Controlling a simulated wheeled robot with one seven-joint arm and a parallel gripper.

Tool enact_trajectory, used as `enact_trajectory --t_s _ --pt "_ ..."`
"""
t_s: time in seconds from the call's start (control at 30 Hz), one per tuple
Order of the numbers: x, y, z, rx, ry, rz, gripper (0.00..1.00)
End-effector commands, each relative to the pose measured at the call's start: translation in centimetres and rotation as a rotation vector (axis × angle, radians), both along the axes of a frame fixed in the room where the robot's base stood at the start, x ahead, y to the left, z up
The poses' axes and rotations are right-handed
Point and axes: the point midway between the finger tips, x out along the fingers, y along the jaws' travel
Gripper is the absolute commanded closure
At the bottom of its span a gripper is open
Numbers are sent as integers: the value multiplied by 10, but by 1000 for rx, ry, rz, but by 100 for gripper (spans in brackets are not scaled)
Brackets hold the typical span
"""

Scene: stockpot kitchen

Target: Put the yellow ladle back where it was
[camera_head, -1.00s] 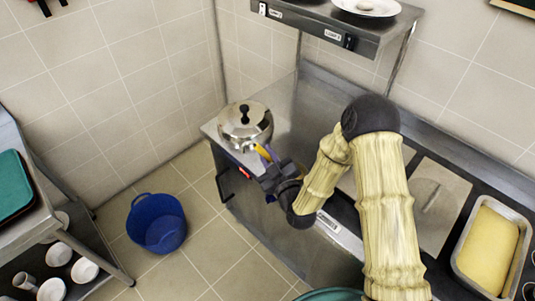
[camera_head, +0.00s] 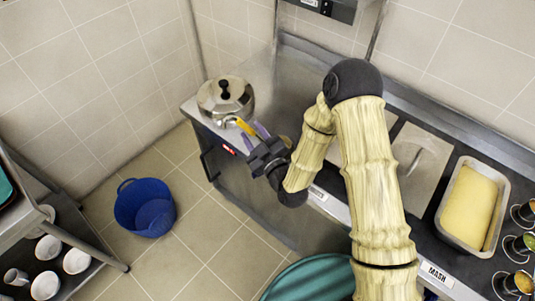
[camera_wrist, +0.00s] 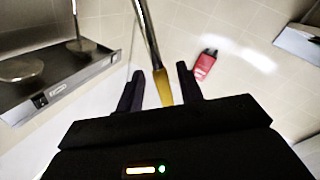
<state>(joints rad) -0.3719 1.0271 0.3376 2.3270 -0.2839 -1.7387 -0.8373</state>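The yellow ladle handle (camera_head: 245,126) shows beside the steel pot (camera_head: 226,101) at the counter's left end, slanting down from the pot's side toward my gripper. The ladle's bowl is hidden. My gripper (camera_head: 254,135) is just right of and below the pot, its purple fingers apart. In the wrist view, the ladle's yellow handle end (camera_wrist: 163,88) lies between the two fingertips (camera_wrist: 160,77), with a gap visible on each side. Its metal shaft runs up out of the picture.
A blue bucket (camera_head: 145,207) stands on the floor left of the counter. A rack with white cups (camera_head: 76,261) is at lower left. A tray of yellow food (camera_head: 468,210) sits on the counter at right. A wall shelf (camera_wrist: 60,85) shows in the wrist view.

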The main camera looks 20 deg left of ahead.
Motion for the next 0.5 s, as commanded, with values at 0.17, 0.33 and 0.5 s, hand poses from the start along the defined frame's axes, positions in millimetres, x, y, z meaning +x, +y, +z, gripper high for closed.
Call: enact_trajectory --t_s 0.17,0.33,0.5 --pt "-22 -24 -6 -4 2 -1 63" --pt "-43 -46 -8 -3 2 0 63" --pt "-49 -55 -8 -16 13 3 63"
